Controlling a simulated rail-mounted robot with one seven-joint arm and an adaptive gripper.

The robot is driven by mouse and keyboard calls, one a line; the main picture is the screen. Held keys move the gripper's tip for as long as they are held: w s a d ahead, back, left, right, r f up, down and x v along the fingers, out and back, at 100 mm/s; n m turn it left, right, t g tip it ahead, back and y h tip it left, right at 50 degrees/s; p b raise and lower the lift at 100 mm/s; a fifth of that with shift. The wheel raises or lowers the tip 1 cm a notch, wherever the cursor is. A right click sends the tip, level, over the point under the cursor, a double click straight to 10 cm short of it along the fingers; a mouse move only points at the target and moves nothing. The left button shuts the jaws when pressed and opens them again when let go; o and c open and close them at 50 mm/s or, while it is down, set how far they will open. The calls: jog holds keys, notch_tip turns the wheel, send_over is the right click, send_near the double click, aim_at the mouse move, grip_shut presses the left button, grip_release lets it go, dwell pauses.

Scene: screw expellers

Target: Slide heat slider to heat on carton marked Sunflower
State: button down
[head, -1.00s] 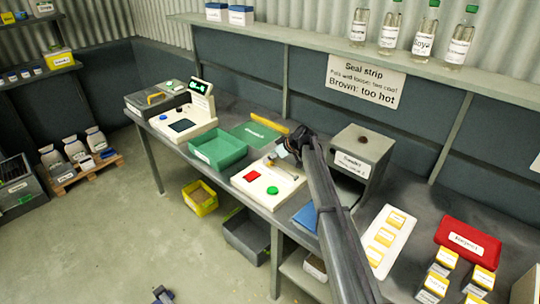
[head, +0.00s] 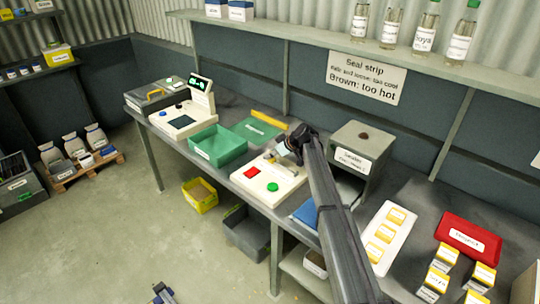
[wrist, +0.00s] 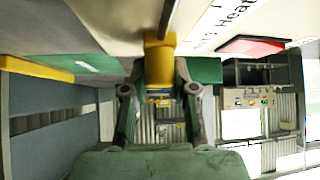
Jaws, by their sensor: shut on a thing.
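The cream machine (head: 254,187) with a red button and a green button stands mid-bench in the head view. Its panel (wrist: 120,20) fills the top of the wrist view, with part of the printed word "Heat" showing. My gripper (wrist: 160,68) is shut on a yellow-orange slider knob (wrist: 159,50) at that panel. In the head view my gripper (head: 293,147) is at the machine's back right, where my arm hides part of it. Several yellow-topped cartons (head: 438,278) stand at the lower right; I cannot read "Sunflower" on any of them.
A grey box (head: 364,140) with a label stands close right of my gripper. A green tray (head: 217,148) is left of the machine. A white board with yellow-labelled packs (head: 396,215) and a red case (head: 470,237) lie at the right. A sign (head: 367,78) hangs behind.

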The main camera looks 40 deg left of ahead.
aim_at(274, 161)
jog(key=d+b, duration=0.2)
jog(key=d, duration=0.1)
jog(key=d+b, duration=0.1)
jog(key=shift+s+d+f, duration=0.15)
jog(key=shift+f, duration=0.1)
jog(key=shift+d+r, duration=0.25)
jog(key=shift+d, duration=0.1)
jog(key=c, duration=0.9)
grip_release()
jog(key=shift+r, duration=0.1)
notch_tip(274, 161, up, 10)
jog(key=shift+f, duration=0.1)
jog(key=shift+a, duration=0.1)
